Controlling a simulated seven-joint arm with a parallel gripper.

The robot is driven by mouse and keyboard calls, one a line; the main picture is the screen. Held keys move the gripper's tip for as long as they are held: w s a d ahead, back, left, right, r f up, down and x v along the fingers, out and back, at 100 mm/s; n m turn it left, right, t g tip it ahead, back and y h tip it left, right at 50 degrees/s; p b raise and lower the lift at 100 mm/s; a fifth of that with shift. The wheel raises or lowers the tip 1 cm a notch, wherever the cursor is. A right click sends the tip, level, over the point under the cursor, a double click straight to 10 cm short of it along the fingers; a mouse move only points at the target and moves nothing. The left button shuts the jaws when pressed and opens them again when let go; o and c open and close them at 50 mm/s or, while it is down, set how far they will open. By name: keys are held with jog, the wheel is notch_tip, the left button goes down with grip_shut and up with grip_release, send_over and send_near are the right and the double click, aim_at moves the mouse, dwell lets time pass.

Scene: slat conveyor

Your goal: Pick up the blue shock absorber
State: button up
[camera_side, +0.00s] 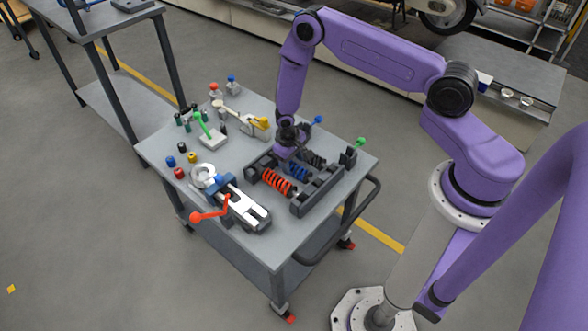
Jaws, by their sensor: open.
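The blue shock absorber (298,171) lies in a dark rack (317,191) on the grey cart top, between a red-orange shock absorber (277,181) and a black one (313,158). My gripper (284,153) points down at the rack's upper left side, just left of the blue spring. The jaws are open, and the fingertips are small and partly hidden by the wrist. I cannot tell whether they touch anything.
A vise (242,207) with a red handle stands at the cart's front. Small coloured parts (178,172), a green-handled clamp (211,135) and a yellow-ended tool (262,123) lie to the left and behind. A black block with a green knob (349,156) stands right of the rack.

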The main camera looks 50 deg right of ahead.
aim_at(293, 165)
jog(key=shift+w+d+f, duration=0.1)
jog(key=shift+d+f, duration=0.05)
jog(key=shift+f, duration=0.6)
jog(key=shift+d+f, duration=0.1)
jog(key=shift+f, duration=0.65)
grip_shut()
jog(key=shift+r, duration=0.1)
